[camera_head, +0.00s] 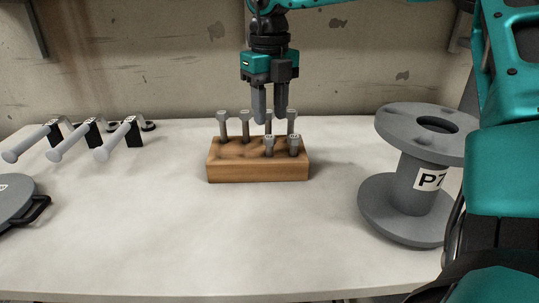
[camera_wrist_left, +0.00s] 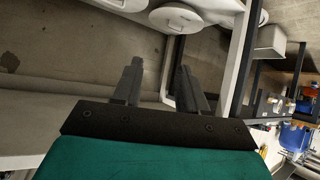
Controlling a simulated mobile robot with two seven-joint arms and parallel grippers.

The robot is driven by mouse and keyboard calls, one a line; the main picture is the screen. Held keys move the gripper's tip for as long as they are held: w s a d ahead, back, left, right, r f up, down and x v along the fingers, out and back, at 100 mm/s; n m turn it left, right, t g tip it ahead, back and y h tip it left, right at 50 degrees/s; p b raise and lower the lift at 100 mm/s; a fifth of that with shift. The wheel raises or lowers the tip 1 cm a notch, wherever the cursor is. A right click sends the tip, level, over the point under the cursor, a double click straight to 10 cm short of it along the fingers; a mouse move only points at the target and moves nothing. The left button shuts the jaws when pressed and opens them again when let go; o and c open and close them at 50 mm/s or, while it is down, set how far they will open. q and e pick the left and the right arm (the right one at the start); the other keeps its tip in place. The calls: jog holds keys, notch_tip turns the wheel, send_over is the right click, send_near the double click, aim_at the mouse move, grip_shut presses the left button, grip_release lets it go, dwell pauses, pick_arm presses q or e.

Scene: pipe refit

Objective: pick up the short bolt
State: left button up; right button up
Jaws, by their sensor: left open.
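A wooden block (camera_head: 258,172) in the head view holds several upright grey bolts. Tall bolts stand in the back row, such as the one at the left end (camera_head: 222,125). Two shorter-looking bolts stand at the front right, one left (camera_head: 269,147) and one at the right (camera_head: 293,146). My right gripper (camera_head: 270,119) points down over the block, its fingers apart. Its tips overlap a back-row bolt in the picture; whether they touch it I cannot tell. My left gripper (camera_wrist_left: 158,82) shows only in the left wrist view, open and empty, away from the block.
A grey spool (camera_head: 415,180) with a label stands right of the block. Several grey-handled tools (camera_head: 83,140) lie at the back left. A round grey lidded thing (camera_head: 14,198) is at the left edge. The table (camera_head: 215,240) in front of the block is clear.

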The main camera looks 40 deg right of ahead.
aim_at(269, 136)
notch_tip(269, 136, down, 7)
jog(key=shift+a+r+b, duration=0.1)
jog(key=shift+a+b, duration=0.05)
jog(key=shift+b, duration=0.75)
grip_shut()
